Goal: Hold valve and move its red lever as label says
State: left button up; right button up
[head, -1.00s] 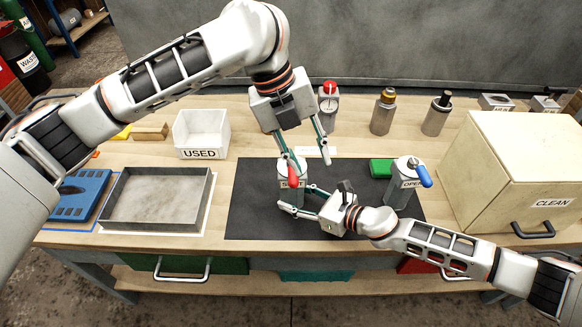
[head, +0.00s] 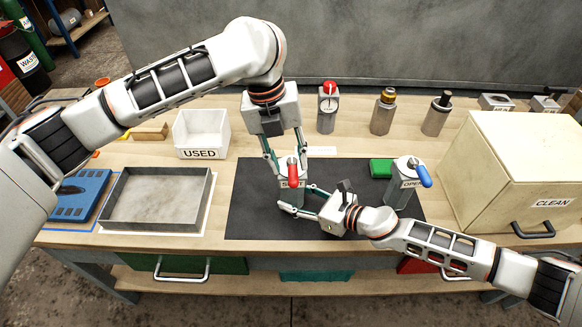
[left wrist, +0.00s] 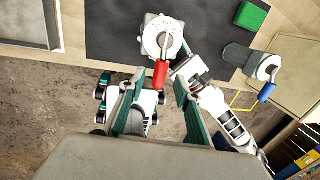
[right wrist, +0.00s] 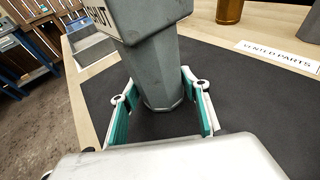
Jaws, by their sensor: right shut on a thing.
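The grey valve with the red lever (head: 293,175) stands upright on the dark mat. Its label (right wrist: 99,17) is partly hidden; letters ending in "UT" show in the right wrist view. The red lever also shows in the left wrist view (left wrist: 160,73), pointing toward the bench's front. My left gripper (head: 287,166) is open above the valve, with one finger on each side of the lever, not closed on it. My right gripper (head: 297,198) is shut on the valve's lower body (right wrist: 158,72), low over the mat; its fingers flank the body in the right wrist view.
A second valve with a blue lever (head: 424,176), labelled OPEN, stands to the right, by a green block (head: 381,168). A metal tray (head: 155,222) and a USED bin (head: 203,150) are left. A CLEAN box (head: 545,200) is right. Several fittings stand behind.

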aim_at(293, 172)
pick_arm(q)
jog(key=shift+d+f, duration=0.15)
jog(key=shift+f, duration=0.6)
jog(key=shift+d+f, duration=0.15)
jog(key=shift+f, duration=0.55)
grip_shut()
jog(key=shift+d+n, duration=0.15)
jog(key=shift+n, duration=0.25)
jog(key=shift+w+d+n+t+y, duration=0.2)
jog(key=shift+d+n, duration=0.4)
jog(key=shift+n, duration=0.75)
jog(key=shift+w+d+n+t+y, duration=0.1)
jog(key=shift+w+d+n+t, duration=0.4)
jog(key=shift+n, duration=0.9)
jog(key=shift+w+d+n+t+y, duration=0.1)
jog(key=shift+d+n, duration=0.6)
jog(key=shift+n, duration=0.65)
